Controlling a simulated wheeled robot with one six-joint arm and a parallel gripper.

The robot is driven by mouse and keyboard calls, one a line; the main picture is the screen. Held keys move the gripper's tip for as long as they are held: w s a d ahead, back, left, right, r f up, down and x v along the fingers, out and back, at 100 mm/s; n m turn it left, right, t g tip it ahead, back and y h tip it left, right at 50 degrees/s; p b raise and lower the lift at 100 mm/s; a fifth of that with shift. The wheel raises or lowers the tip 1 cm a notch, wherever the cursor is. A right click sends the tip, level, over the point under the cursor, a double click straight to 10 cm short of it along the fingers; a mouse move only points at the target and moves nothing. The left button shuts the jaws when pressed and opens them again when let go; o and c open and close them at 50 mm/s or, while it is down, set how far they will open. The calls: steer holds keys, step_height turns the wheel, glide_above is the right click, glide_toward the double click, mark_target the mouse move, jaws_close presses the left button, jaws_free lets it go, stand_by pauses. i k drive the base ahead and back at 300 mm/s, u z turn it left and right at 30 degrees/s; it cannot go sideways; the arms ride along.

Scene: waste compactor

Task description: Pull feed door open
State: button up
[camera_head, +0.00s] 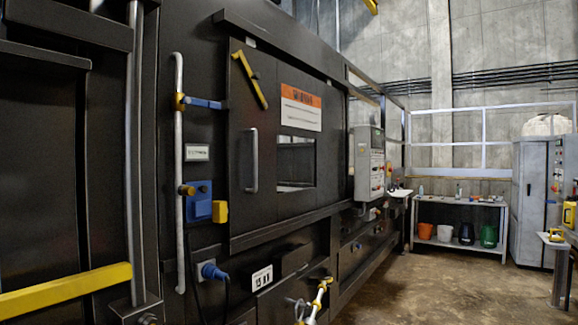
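The feed door (268,205) is a dark metal panel on the side of the large black compactor, left of the middle of the view. It stands flush in its frame and looks closed. A vertical bar handle (251,160) is on its left part. A small window (295,160) and an orange and white warning sign (301,107) are right of the handle. A yellow lever (249,79) slants across the door's upper left corner. I cannot make out my gripper in this view, and nothing touches the handle.
A vertical grey pipe (179,135) with blue and yellow fittings runs left of the door. A control box (368,162) stands out to its right. A white and yellow jointed piece (321,296) shows low in front. A yellow bar (65,291) is at lower left. Open floor (440,285) lies right.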

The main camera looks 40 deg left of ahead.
mark_target(316, 110)
steer(key=i, duration=2.2)
steer(key=u, duration=2.35)
